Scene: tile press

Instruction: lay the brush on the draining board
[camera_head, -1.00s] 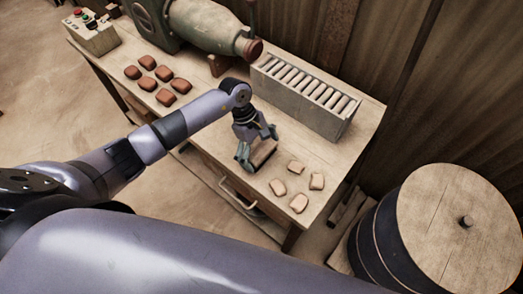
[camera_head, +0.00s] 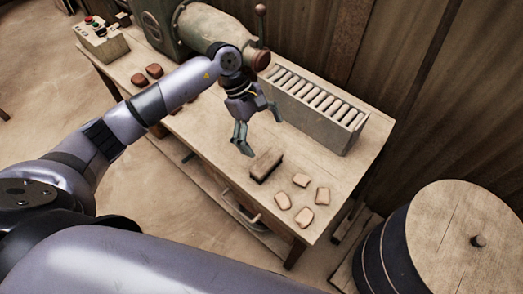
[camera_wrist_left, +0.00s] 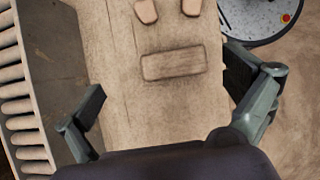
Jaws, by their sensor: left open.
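The brush, which looks like a brown rectangular block (camera_head: 266,164), lies flat on the wooden worktop (camera_head: 325,172). It also shows in the left wrist view (camera_wrist_left: 174,64), between and beyond the fingers. I cannot make out a draining board separate from this worktop. My left gripper (camera_head: 259,130) is open and empty, above the block and apart from it. In the left wrist view the two fingers (camera_wrist_left: 165,88) are spread wide. My right gripper is not in view.
Several pale tiles (camera_head: 301,180) lie beside the block. A grey slatted rack (camera_head: 325,122) stands behind. A green press (camera_head: 215,27) and reddish tiles (camera_head: 154,71) are at the left. A lidded barrel (camera_head: 440,240) stands at the lower right, off the table.

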